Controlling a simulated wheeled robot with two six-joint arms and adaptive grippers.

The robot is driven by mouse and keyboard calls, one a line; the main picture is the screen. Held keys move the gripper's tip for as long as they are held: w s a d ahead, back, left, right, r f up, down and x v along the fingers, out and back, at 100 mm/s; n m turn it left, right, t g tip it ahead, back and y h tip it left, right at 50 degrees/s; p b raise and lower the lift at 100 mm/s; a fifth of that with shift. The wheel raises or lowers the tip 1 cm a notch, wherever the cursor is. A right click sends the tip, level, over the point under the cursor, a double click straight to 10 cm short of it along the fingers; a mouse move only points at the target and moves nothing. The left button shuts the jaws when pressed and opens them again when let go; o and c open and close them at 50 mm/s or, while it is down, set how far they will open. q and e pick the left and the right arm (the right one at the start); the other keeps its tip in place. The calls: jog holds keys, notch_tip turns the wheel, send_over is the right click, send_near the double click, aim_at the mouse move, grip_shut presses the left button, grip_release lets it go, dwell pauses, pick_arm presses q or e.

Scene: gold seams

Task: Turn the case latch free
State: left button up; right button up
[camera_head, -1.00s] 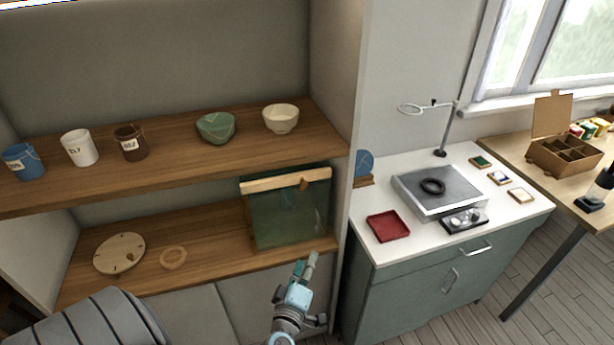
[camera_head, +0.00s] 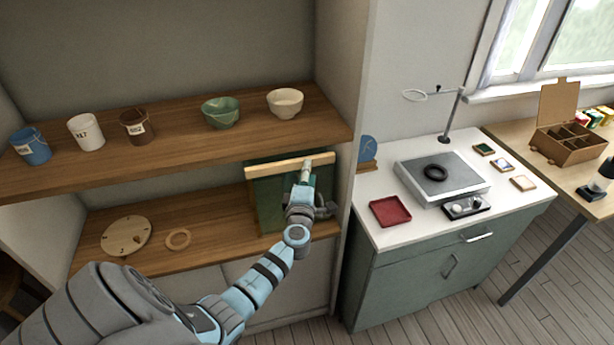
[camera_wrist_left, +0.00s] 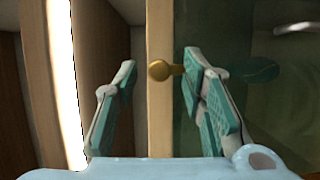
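The case stands on the lower shelf at its right end, with a pale wooden rail (camera_head: 272,170) along its top and a dark green glass front (camera_head: 267,208). In the left wrist view the brass latch (camera_wrist_left: 160,70) shows as a round knob on the wooden rail, with a short arm reaching right toward one finger. My left gripper (camera_head: 307,165) is at the right part of the rail and hides the latch in the head view. In the left wrist view the gripper (camera_wrist_left: 160,92) is open, its fingers on either side of the latch. I cannot tell whether the right finger touches it.
A round wooden disc (camera_head: 127,236) and a ring (camera_head: 178,239) lie left of the case. Several cups and bowls stand on the upper shelf (camera_head: 180,155) just above. The cabinet's side wall (camera_head: 345,120) is close on the right.

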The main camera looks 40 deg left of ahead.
pick_arm(q)
jog(key=shift+c, duration=0.4)
grip_shut()
jog(key=n+y+b, duration=0.3)
jog(key=n+b, duration=0.4)
jog(key=b, duration=0.2)
jog(key=n+g+y+b, duration=0.1)
jog(key=n+y+b, duration=0.2)
jog(key=n+b, duration=0.5)
jog(key=f+n+g+y+b, duration=0.1)
jog(key=n+y+b, duration=0.1)
jog(key=n+b, duration=0.5)
jog(key=shift+w+d+n+y+b, duration=0.25)
jog(key=shift+w+n+y+b, duration=0.15)
jog(key=shift+b, duration=1)
